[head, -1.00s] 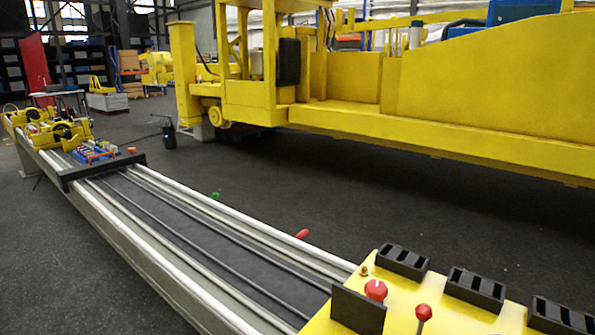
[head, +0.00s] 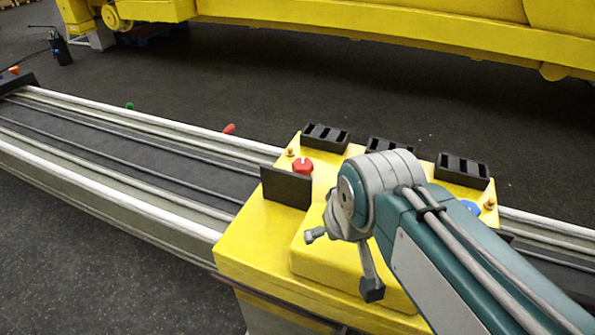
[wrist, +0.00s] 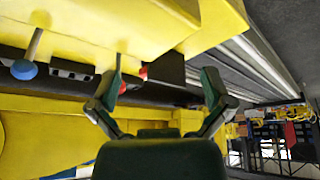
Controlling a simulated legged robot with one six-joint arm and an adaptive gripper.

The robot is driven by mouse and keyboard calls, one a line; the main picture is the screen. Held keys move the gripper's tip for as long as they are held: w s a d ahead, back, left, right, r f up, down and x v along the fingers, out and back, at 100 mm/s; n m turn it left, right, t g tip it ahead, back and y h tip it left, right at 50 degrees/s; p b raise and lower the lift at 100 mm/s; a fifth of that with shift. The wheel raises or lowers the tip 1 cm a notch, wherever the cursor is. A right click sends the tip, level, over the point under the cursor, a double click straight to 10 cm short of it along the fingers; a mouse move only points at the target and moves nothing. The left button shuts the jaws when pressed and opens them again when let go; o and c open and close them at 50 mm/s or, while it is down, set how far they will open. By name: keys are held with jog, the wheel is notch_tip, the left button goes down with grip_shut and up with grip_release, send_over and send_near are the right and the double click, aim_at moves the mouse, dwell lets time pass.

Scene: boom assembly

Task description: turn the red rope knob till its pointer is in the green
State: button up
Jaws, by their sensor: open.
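The red knob (head: 302,166) sits on top of the yellow console (head: 245,235), just behind a small black upright plate (head: 286,188). A pale mark shows on the knob, but its direction is too small to read, and I see no green zone. My gripper (head: 342,262) is open and empty over the near part of the console, to the right of and nearer than the knob. In the tilted wrist view, a red piece (wrist: 143,73), likely the knob, shows between the open fingers, partly hidden beside the black plate (wrist: 166,68). The fingers appear apart from it.
Black slotted boxes (head: 326,137) line the console's far edge. A blue knob (head: 470,207) is at the right, partly behind my arm; a blue-ended lever (wrist: 24,69) shows in the wrist view. Long rails (head: 130,135) run left. A large yellow boom (head: 350,18) stands beyond open floor.

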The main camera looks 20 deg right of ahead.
jog(key=w+r+n+g, duration=0.1)
jog(key=w+r, duration=0.3)
jog(key=w, duration=0.5)
jog(key=n+g, duration=0.3)
jog(key=g, duration=0.1)
send_over(302, 163)
notch_tip(302, 163, down, 7)
notch_tip(302, 163, down, 10)
jog(key=shift+c, duration=0.3)
jog(key=c, duration=0.9)
